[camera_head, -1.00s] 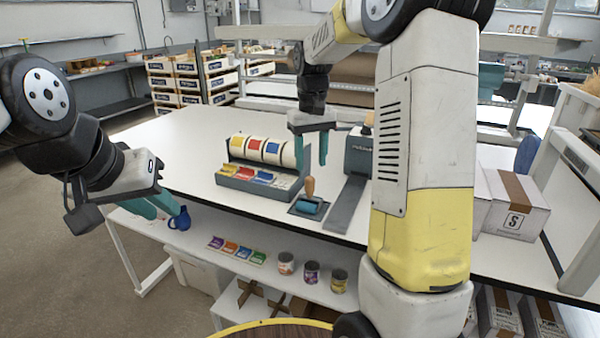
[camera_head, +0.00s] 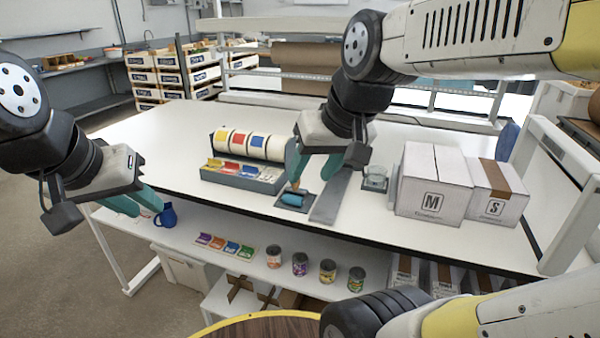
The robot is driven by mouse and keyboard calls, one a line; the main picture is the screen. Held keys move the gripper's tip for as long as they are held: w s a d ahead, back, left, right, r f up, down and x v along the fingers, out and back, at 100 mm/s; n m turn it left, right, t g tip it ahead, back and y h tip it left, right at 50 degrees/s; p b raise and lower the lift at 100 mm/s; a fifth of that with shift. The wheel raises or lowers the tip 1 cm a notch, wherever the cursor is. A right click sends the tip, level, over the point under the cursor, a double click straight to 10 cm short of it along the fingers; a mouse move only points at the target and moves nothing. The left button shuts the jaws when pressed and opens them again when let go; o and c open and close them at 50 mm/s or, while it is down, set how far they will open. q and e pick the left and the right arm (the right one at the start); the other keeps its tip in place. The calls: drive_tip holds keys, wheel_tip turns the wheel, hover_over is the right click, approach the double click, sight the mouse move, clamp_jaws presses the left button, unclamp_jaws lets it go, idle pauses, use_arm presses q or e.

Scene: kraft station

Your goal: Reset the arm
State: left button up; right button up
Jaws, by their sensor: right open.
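My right gripper (camera_head: 314,168) hangs over the packing table (camera_head: 170,140), coming in from the right with its teal fingers pointing down. Its fingers are apart with nothing held between them. It is in front of the tape tool's grey base (camera_head: 330,200) and the blue stamp (camera_head: 292,199), partly hiding them; contact cannot be told. My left gripper (camera_head: 142,205) is at the left, in front of the table's left end. Its teal fingers are a little apart and empty.
A label dispenser (camera_head: 240,175) stands left of my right gripper. Cartons (camera_head: 432,190) and a glass jar (camera_head: 375,178) stand to the right. The table's left side is clear.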

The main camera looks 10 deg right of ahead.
drive_tip(key=shift+s+a+f+t, duration=0.15)
drive_tip(key=shift+s+f, duration=0.15)
drive_tip(key=shift+s, duration=0.2)
drive_tip(key=shift+s+f+t, duration=0.15)
drive_tip(key=shift+s+f, duration=0.1)
drive_tip(key=shift+s, duration=0.25)
idle(0.5)
